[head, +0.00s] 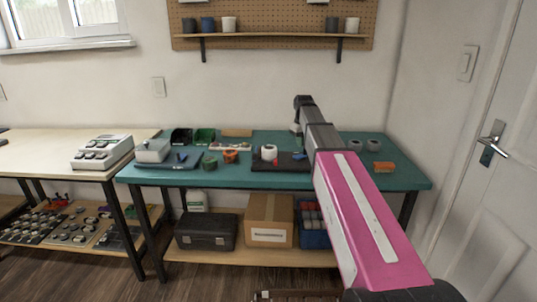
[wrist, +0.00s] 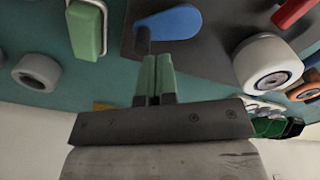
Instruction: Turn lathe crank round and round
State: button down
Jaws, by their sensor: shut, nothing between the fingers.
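The lathe crank appears as a blue rounded arm (wrist: 168,22) with a short grey handle at one end, on a dark base plate (wrist: 205,62) in the wrist view. In the head view a small blue part (head: 299,156) shows on the dark plate (head: 290,167), beside my arm. My gripper (wrist: 156,57) is shut, its greenish fingers together with nothing between them. The fingertips are close to the grey handle; I cannot tell whether they touch it. In the head view the fingers are not clearly visible.
A white roll (head: 268,152) sits on the plate; a red handle (wrist: 292,12) is near it. A green handle (wrist: 86,30) and pale rings (wrist: 37,71) lie on the other side. The teal bench (head: 235,178) also holds bins and an orange block (head: 384,166).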

jog(key=r, duration=0.5)
jog(key=shift+w+d+r, duration=0.1)
jog(key=shift+w+d, duration=0.15)
jog(key=shift+d, duration=0.1)
